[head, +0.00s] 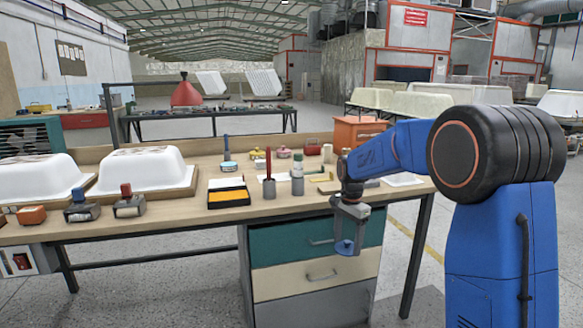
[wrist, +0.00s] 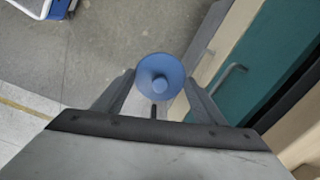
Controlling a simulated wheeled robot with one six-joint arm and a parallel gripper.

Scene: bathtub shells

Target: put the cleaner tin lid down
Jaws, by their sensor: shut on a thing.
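The cleaner tin lid (wrist: 160,68) is a round blue disc with a small knob at its middle. My gripper (wrist: 158,85) is shut on it, one finger at each side, in the wrist view. In the head view my gripper (head: 347,238) hangs in front of the workbench's drawers, below the level of the bench top, with the blue lid (head: 345,248) at its fingertips. Nothing shows under the lid but the floor. I cannot tell which tin it belongs to.
The wooden workbench (head: 215,222) carries white tub moulds (head: 140,169), a tray with yellow and black pieces (head: 228,197), a grey cup with a red-handled tool (head: 268,186) and small tins. Its drawer unit (head: 310,275) stands close behind my gripper. Bare bench shows near the front edge.

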